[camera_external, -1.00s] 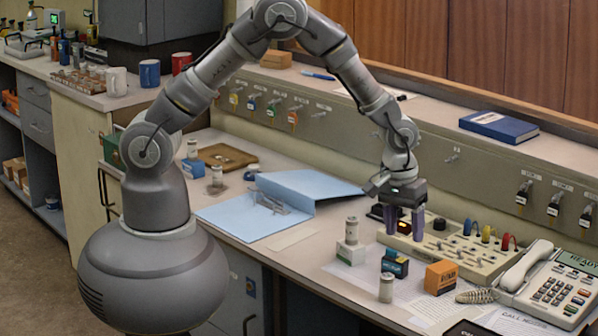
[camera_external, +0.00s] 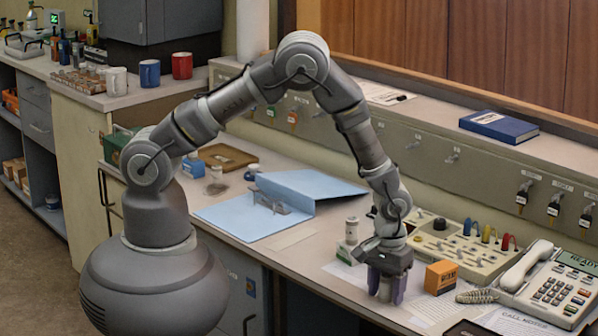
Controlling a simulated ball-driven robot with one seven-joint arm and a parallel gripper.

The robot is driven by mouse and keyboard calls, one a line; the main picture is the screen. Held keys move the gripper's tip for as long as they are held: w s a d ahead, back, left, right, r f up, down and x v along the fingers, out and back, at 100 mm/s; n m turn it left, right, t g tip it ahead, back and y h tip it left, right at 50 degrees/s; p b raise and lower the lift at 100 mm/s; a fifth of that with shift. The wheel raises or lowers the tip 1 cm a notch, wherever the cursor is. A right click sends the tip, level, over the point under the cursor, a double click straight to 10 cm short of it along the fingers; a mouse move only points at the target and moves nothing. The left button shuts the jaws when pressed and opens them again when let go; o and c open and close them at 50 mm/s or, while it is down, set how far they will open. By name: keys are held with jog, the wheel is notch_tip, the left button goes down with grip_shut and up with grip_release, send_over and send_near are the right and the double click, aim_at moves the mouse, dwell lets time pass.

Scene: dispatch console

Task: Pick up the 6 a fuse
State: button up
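I cannot read the ratings on the fuses, so I cannot tell which is the 6 a fuse. Another pale fuse (camera_external: 351,229) stands upright on a small white and green box (camera_external: 346,252), just behind and left of my gripper.
An orange box (camera_external: 441,277) stands close right of my gripper. A fuse board (camera_external: 470,256) with coloured loops lies behind it, and a telephone (camera_external: 550,285) stands at the right. A blue folder (camera_external: 290,197) lies to the left. Papers cover the desk's front.

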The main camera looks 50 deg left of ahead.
grip_shut()
jog(key=shift+r, duration=0.1)
